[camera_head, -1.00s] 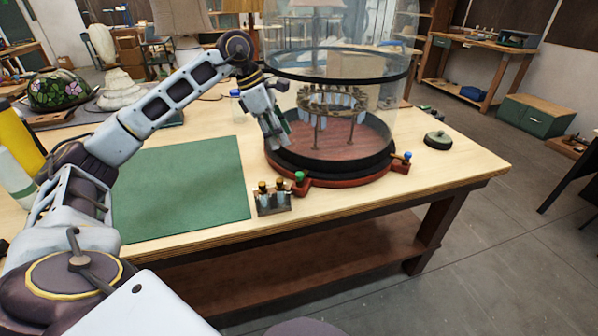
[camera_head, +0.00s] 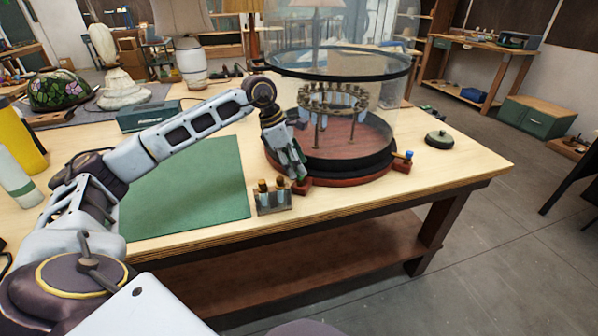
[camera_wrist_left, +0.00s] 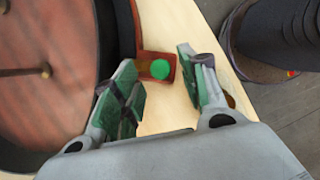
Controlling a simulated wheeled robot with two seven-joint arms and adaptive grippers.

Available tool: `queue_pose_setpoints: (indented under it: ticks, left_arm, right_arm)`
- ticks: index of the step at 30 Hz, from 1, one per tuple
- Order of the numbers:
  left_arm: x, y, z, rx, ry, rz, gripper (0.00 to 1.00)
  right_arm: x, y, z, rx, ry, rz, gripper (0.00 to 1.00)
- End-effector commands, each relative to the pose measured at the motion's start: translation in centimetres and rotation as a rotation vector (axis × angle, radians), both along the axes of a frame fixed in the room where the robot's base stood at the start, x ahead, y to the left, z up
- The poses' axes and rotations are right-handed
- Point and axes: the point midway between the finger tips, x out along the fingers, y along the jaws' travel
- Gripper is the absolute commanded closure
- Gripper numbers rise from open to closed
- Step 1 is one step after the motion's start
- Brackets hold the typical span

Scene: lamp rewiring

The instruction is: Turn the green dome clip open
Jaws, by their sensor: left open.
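The green dome clip (camera_wrist_left: 160,69) shows in the left wrist view as a round green knob on a red-brown block at the rim of the dome base. In the head view my gripper hides it. My left gripper (camera_head: 295,176) is open, and in the wrist view its green-padded fingers (camera_wrist_left: 160,92) stand on either side of the clip's line, with the knob between and just beyond the tips. I cannot tell whether they touch it. The glass dome (camera_head: 385,88) stands on its round base (camera_head: 345,180). My right gripper is not in view.
A blue-knobbed clip (camera_head: 405,158) sits at the base's right. The green mat (camera_head: 185,190) is clear.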

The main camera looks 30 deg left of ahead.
Motion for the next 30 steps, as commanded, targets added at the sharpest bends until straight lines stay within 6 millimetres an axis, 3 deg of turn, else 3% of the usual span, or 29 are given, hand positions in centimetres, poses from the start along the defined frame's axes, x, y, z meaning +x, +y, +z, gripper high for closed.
queue_pose_setpoints:
  ticks: [7, 20, 30]
  left_arm:
    - [0.4, -0.7, -2.1, 0.001, 0.001, 0.001, 0.57]
    - [0.6, -0.9, -2.5, 0.0, 0.0, 0.001, 0.58]
    - [0.6, -0.9, -2.5, 0.0, 0.0, 0.001, 1.0]
  right_arm:
    - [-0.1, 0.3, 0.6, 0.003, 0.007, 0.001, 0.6]
    - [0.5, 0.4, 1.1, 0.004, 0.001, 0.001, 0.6]
    - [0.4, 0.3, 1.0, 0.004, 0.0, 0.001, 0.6]
